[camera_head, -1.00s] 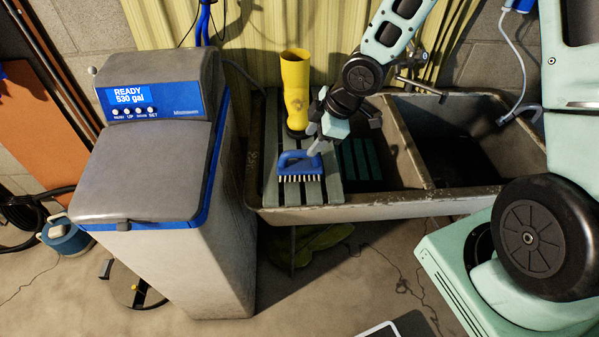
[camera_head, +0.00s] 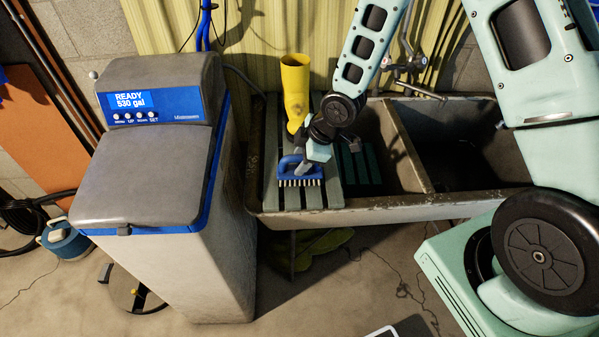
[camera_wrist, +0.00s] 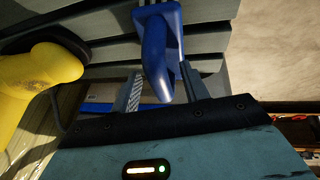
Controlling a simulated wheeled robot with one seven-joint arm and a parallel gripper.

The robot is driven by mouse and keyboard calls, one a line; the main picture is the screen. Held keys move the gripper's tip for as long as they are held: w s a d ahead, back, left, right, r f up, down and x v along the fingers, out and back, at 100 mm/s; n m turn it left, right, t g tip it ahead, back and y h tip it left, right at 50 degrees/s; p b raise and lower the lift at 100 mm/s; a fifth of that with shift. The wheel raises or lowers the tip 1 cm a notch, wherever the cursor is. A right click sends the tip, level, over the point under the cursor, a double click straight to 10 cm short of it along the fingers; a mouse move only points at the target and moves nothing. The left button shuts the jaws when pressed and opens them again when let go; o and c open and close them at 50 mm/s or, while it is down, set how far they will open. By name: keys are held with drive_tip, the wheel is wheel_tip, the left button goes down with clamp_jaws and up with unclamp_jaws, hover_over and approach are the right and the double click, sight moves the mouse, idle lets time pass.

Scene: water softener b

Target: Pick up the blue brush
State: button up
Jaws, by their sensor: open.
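The blue brush (camera_head: 302,172) lies with its white bristles down on the grey slatted board at the left end of the sink. My gripper (camera_head: 303,162) is low over the brush, its fingers partly hidden by the wrist and brush in the head view. In the wrist view the brush's blue handle (camera_wrist: 156,62) reaches in between the two fingers of my gripper (camera_wrist: 162,90). The fingers are apart, one on each side of the handle. I cannot tell whether either finger touches it.
A yellow boot (camera_head: 295,90) stands on the slats behind the brush, close to my gripper; it also shows in the wrist view (camera_wrist: 35,72). The sink (camera_head: 410,208) has basins to the right. A grey water softener (camera_head: 150,170) stands to the left.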

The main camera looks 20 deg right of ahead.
clamp_jaws()
wheel_tip(320, 180, up, 10)
drive_tip(key=shift+p, duration=0.55)
